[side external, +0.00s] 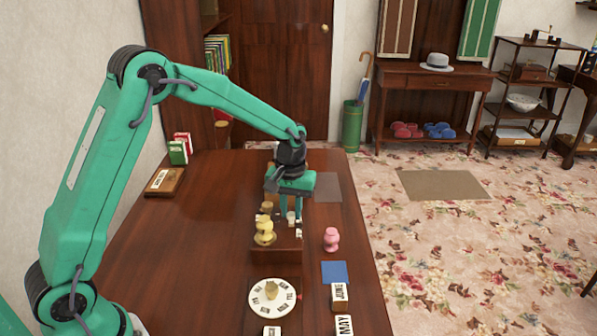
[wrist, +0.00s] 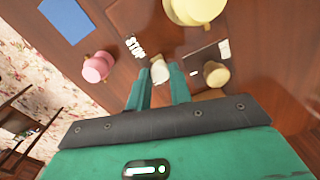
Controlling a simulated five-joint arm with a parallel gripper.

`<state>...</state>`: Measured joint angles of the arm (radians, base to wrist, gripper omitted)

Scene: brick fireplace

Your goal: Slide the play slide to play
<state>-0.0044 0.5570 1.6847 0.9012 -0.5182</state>
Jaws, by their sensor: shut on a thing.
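The play slide is a small pale knob (wrist: 160,71) on a dark wooden box (side external: 276,256). My gripper (side external: 290,216) reaches down over the box and is shut on this knob, which also shows in the side view (side external: 291,216). In the wrist view the knob sits between my two green fingertips (wrist: 158,84), close to white lettering that reads STOP (wrist: 134,47). Another white label (wrist: 224,49) lies on the other side of the knob; it is too small to read. My fingers hide part of the slide's track.
A yellow cup-shaped piece (side external: 264,231) stands on the box close to my gripper, with a tan knob (wrist: 215,75) nearby. A pink piece (side external: 331,239) stands on the table to the right. A white dial (side external: 272,297), blue square (side external: 334,272) and month blocks (side external: 339,297) lie in front.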

